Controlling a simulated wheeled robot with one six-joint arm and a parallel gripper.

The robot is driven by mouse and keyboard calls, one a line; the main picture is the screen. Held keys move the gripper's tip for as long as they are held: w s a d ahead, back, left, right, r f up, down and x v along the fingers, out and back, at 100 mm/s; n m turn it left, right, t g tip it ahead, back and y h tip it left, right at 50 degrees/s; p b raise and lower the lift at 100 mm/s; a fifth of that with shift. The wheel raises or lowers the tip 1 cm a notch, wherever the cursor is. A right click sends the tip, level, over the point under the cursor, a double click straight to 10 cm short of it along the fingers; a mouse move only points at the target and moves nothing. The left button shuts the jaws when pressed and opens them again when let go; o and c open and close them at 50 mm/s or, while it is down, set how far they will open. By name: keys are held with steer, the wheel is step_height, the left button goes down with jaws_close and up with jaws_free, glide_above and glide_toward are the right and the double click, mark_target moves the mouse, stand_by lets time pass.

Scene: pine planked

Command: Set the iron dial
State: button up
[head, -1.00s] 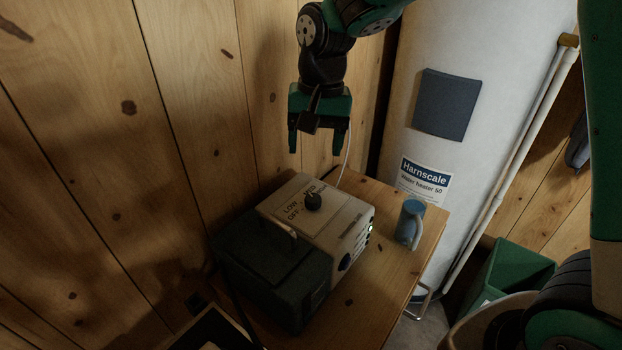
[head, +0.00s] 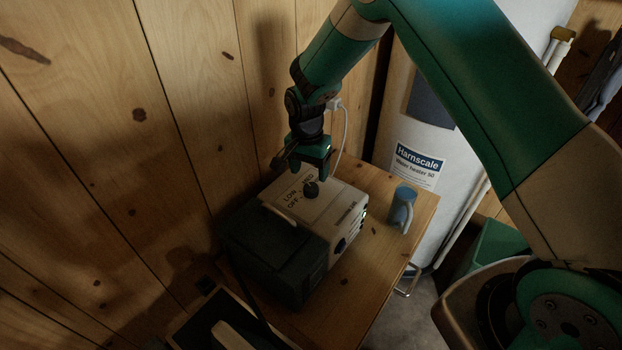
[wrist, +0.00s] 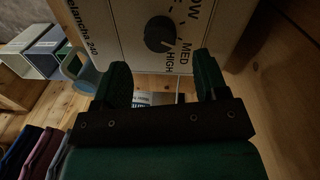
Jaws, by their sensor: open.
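The dial (head: 311,189) is a round black knob on the cream top of a box-shaped iron unit (head: 345,207). My gripper (head: 302,167) is open and empty, pointing down just above the dial. In the wrist view the gripper (wrist: 160,62) has its fingers spread wider than the knob, apart from it.
The unit stands on a wooden table (head: 378,258) against a planked wall. A blue mug (head: 402,206) stands right of it, near the table edge. A white water heater (head: 418,130) rises behind. A dark iron-like block (head: 270,255) fills the unit's near end.

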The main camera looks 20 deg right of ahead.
mark_target(311, 187)
steer(key=shift+s+d+f+p, duration=0.1)
steer(key=shift+f+p, duration=0.6)
steer(key=shift+f, duration=2.1)
steer(key=c, duration=0.9)
